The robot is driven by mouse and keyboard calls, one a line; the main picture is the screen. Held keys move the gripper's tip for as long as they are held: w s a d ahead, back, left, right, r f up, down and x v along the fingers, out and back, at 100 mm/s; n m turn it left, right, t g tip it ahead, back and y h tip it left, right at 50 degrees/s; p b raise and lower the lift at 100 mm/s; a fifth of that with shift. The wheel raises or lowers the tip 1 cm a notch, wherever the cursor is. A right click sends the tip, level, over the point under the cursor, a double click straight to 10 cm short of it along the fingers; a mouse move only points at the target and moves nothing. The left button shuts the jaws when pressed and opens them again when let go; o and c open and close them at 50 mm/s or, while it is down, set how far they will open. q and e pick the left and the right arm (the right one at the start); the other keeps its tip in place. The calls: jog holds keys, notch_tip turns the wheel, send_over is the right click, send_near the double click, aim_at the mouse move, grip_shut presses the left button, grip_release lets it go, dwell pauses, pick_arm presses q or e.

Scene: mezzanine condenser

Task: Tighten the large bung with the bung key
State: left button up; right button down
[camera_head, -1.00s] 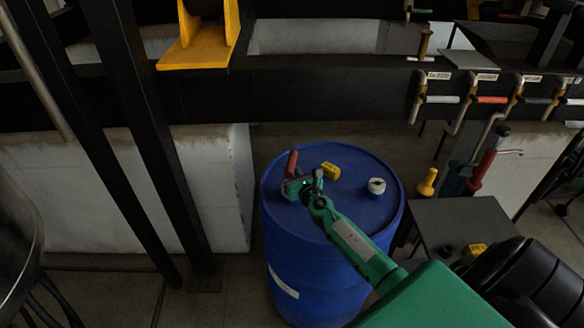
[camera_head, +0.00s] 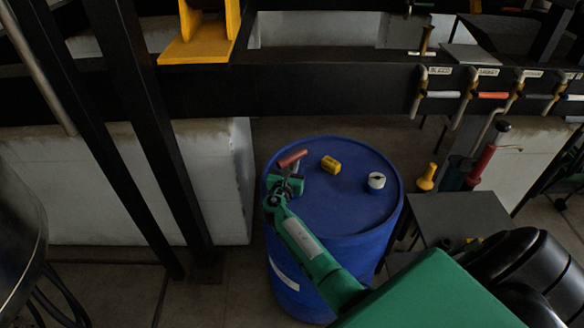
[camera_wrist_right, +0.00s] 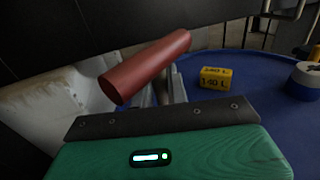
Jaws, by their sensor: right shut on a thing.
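The bung key shows as a red handle (camera_head: 292,158) near the left rim of the blue drum's lid (camera_head: 330,207). My right gripper (camera_head: 286,181) is shut on the bung key, over the left part of the lid. In the right wrist view the red handle (camera_wrist_right: 146,68) lies slanted beyond the gripper's green body, with grey metal parts beside it. The key's lower end and the large bung are hidden by the gripper. A white round cap with a dark centre (camera_head: 376,181) sits on the lid's right side. My left gripper is out of view.
A yellow block marked 140 L (camera_wrist_right: 214,77) stands on the lid, right of the key. A dark side table (camera_head: 462,220) is close to the drum's right. A dark beam with hanging tools (camera_head: 440,94) runs behind. White blocks (camera_head: 130,190) stand to the left.

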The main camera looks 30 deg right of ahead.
aim_at(292, 156)
jog(key=shift+f+m+g+h+b, duration=0.1)
jog(key=shift+m+g+h+b, duration=1.3)
jog(key=shift+g, duration=0.5)
jog(key=shift+m+g+h+b, duration=0.7)
jog(key=shift+m+g+b, duration=0.75)
jog(key=shift+g, duration=0.55)
jog(key=shift+r+p, duration=2.6)
jog(key=shift+r, duration=0.1)
jog(key=shift+f, duration=0.1)
